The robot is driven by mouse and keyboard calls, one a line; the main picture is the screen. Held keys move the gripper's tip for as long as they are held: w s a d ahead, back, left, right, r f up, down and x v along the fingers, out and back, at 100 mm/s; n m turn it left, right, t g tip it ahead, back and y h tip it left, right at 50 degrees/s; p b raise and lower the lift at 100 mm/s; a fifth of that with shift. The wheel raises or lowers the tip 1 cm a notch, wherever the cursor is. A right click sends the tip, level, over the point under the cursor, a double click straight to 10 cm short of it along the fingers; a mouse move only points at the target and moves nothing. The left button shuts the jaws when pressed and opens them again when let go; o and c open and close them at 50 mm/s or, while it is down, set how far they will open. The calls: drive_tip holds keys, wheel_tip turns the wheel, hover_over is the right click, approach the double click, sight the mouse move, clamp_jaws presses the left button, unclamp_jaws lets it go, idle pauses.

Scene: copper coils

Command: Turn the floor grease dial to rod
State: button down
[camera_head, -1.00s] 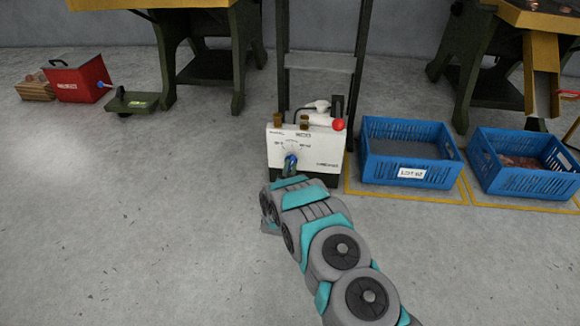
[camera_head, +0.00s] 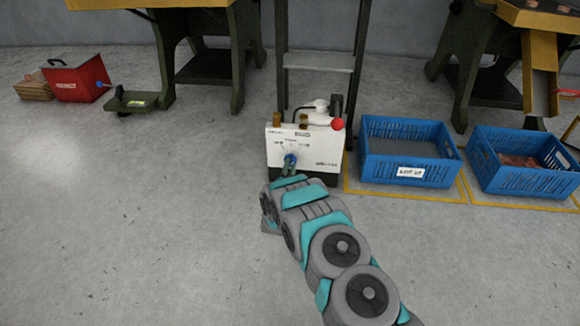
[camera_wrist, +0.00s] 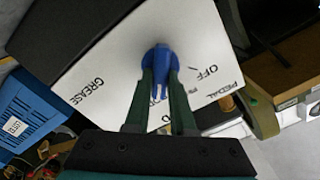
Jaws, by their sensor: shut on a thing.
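The dial is a blue knob (camera_wrist: 160,57) on the white front panel of the grease unit (camera_wrist: 110,60). In the head view the knob (camera_head: 290,160) sits on the left part of the white panel (camera_head: 320,150). My gripper (camera_wrist: 161,72) is shut on the knob, with one dark green finger on each side. The panel text appears steeply tilted in the wrist view. "GREASE", "PEDAL" and "OFF" are readable; other labels are partly hidden by the fingers. I cannot tell which label the knob points at.
A blue crate (camera_head: 364,166) stands right of the unit, and a second blue crate (camera_head: 486,168) farther right. A dark upright frame (camera_head: 282,60) rises behind the unit. A red box (camera_head: 78,80) stands far left. The floor in front is clear on the left.

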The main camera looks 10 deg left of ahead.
drive_tip(key=c, duration=0.8)
unclamp_jaws()
drive_tip(key=shift+o, duration=0.2)
drive_tip(key=shift+s, duration=0.1)
drive_tip(key=s+p, duration=0.1)
drive_tip(key=s, duration=0.6)
drive_tip(key=shift+s, duration=0.3)
drive_tip(key=shift+a, duration=0.1)
